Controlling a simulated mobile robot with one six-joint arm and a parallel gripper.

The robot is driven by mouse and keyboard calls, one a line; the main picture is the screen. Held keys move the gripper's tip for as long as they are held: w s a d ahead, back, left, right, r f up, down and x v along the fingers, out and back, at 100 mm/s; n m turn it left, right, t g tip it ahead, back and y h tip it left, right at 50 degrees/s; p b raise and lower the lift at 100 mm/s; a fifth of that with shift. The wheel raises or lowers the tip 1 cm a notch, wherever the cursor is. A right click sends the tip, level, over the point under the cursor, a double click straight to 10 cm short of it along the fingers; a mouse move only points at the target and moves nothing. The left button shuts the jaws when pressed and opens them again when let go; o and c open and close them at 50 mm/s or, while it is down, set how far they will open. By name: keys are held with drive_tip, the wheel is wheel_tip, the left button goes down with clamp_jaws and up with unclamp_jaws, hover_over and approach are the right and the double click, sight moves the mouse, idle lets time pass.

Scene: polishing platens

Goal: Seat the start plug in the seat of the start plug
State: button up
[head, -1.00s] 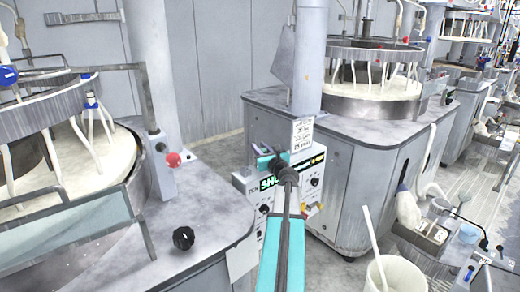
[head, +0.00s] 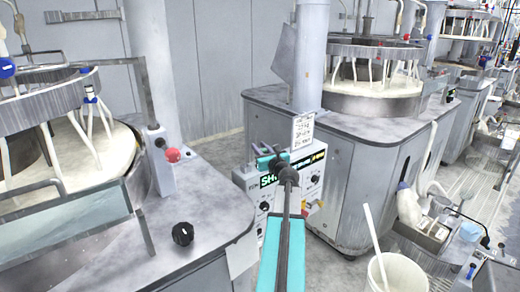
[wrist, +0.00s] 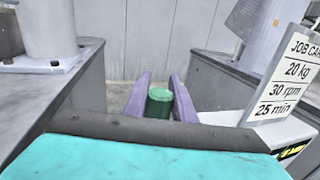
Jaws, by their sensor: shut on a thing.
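The start plug appears as a short green cylinder (wrist: 159,102) in the wrist view, upright between two purple fingers. My gripper (wrist: 157,97) is shut on it, with a finger on each side. In the head view my gripper (head: 254,150) is a small dark shape beyond the teal wrist part, in front of the grey machine, and the plug cannot be made out there. I cannot make out the plug's seat in either view.
Polishing machines stand at left (head: 205,210) and right (head: 390,150), with a narrow floor gap between them. A job card (wrist: 290,85) stands close on the right in the wrist view. A white bucket (head: 398,275) with a stick stands at front right.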

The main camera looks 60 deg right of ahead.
drive_tip(key=shift+f, duration=0.3)
drive_tip(key=o, duration=1.1)
drive_tip(key=shift+o, duration=0.2)
drive_tip(key=shift+s+a, duration=0.1)
drive_tip(key=shift+s, duration=0.05)
drive_tip(key=b+v, duration=0.2)
drive_tip(key=v, duration=1.1)
drive_tip(key=shift+s+a+b, duration=0.2)
drive_tip(key=shift+b, duration=0.15)
